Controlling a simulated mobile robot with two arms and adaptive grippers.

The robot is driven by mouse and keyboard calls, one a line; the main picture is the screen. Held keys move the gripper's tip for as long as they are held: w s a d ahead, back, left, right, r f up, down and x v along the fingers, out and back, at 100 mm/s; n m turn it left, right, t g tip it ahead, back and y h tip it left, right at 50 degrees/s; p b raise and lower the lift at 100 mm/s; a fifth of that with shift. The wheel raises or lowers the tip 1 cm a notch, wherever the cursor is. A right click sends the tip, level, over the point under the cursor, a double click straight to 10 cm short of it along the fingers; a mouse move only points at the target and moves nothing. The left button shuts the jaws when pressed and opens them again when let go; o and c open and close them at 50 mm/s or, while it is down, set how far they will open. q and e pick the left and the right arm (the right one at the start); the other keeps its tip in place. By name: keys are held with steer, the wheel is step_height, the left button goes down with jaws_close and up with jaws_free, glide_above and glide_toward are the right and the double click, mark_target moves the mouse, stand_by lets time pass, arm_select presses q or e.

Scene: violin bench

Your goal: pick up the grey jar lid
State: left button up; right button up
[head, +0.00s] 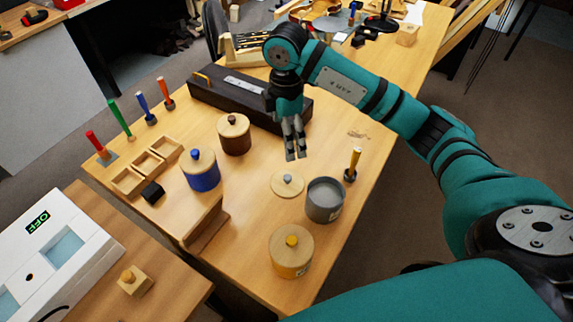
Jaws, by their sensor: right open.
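The grey jar lid (287,186) is a round pale wooden disc with a grey knob, lying flat on the workbench. The grey jar (325,206) stands uncovered just to the lower right of it. My right gripper (296,157) points down with its two fingers a small gap apart and nothing between them. In the head view its fingertips are just above the lid in the picture, apart from it. The exact height over the bench cannot be told. My left gripper is not in view.
A blue jar (201,177), a brown jar (234,141) and a yellow-knobbed jar (291,260) stand lidded around the lid. A yellow-handled tool (353,163) stands upright at right. A long dark case (233,93) lies behind. Bare bench surrounds the lid's left side.

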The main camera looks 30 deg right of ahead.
steer(key=f, duration=0.2)
steer(key=p, duration=0.2)
glide_above(286, 177)
step_height(286, 177, down, 6)
steer(key=shift+s+f, duration=0.15)
steer(key=shift+f, duration=0.1)
step_height(286, 177, down, 3)
steer(key=shift+r, duration=0.2)
steer(key=shift+f, duration=0.45)
steer(key=shift+f+p, duration=0.35)
steer(key=shift+p, duration=0.15)
step_height(286, 177, down, 4)
steer(key=shift+r+p, duration=0.15)
steer(key=shift+p, duration=0.35)
steer(key=shift+f, duration=0.3)
steer(key=c, duration=1)
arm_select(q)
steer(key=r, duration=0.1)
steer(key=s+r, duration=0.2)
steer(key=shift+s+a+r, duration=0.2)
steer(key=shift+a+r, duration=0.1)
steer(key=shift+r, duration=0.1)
arm_select(e)
steer(key=shift+c, duration=0.2)
